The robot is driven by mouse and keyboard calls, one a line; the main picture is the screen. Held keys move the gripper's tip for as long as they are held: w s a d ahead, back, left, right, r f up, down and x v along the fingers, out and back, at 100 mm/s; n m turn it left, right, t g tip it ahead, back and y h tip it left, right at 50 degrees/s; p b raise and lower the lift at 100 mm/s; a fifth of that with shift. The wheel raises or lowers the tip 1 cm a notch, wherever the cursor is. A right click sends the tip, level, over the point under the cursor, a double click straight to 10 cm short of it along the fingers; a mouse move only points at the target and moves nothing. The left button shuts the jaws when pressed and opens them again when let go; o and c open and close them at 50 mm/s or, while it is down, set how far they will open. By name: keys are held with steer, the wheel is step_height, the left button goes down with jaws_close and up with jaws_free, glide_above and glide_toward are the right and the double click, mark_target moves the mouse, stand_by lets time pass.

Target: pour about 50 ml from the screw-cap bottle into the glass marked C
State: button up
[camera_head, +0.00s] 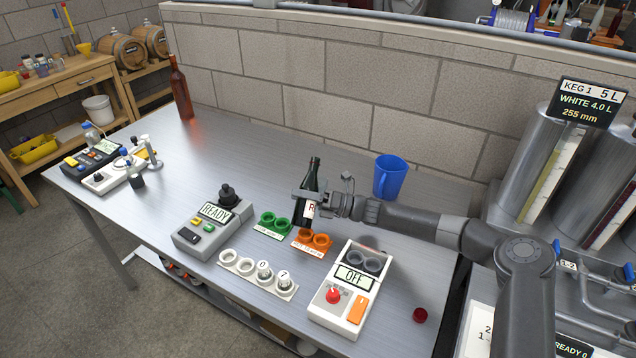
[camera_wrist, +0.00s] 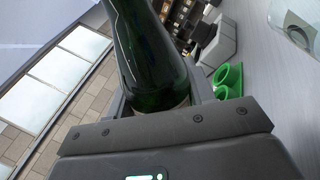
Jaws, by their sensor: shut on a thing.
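A dark green bottle (camera_head: 313,177) with a white label bearing a red letter is in my gripper (camera_head: 309,196), close to upright with a slight lean. Its base is near the orange two-ring holder (camera_head: 320,240); I cannot tell whether it stands or hangs clear. In the wrist view the dark green glass of the bottle (camera_wrist: 150,60) rises between my jaws. Its mouth is too small to read in the head view. A small red round piece, perhaps a cap (camera_head: 420,315), lies at the table's front right. I cannot make out a glass marked C.
The steel table (camera_head: 190,180) also holds a green two-ring holder (camera_head: 268,232), a white rack (camera_head: 235,262), a READY device (camera_head: 190,240), an OFF device (camera_head: 327,315), a blue jug (camera_head: 381,180) and a tall brown bottle (camera_head: 179,88). The block wall (camera_head: 290,75) stands behind. The left middle is clear.

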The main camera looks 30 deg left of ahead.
steer(key=shift+s+d+f+m+t, duration=0.1)
steer(key=shift+s+f+m+t, duration=0.25)
steer(key=shift+m, duration=0.85)
steer(key=shift+s+m+t+y, duration=0.25)
steer(key=shift+m+y, duration=0.15)
steer(key=shift+m, duration=0.7)
steer(key=shift+w+m+t, duration=0.25)
steer(key=shift+m+t, duration=0.05)
steer(key=shift+m, duration=0.8)
steer(key=shift+r, duration=0.1)
steer(key=shift+w+r+m+t+y, duration=0.1)
steer(key=shift+m+t+y, duration=0.25)
steer(key=shift+m, duration=0.85)
steer(key=shift+w+r+m, duration=0.1)
steer(key=shift+r+m, duration=0.25)
steer(key=shift+m, duration=0.15)
steer(key=shift+s+r+t, duration=0.15)
steer(key=shift+s+t, duration=0.1)
steer(key=shift+t, duration=0.1)
steer(key=shift+r+m, duration=0.3)
steer(key=shift+m, duration=0.3)
steer(key=shift+f, duration=0.1)
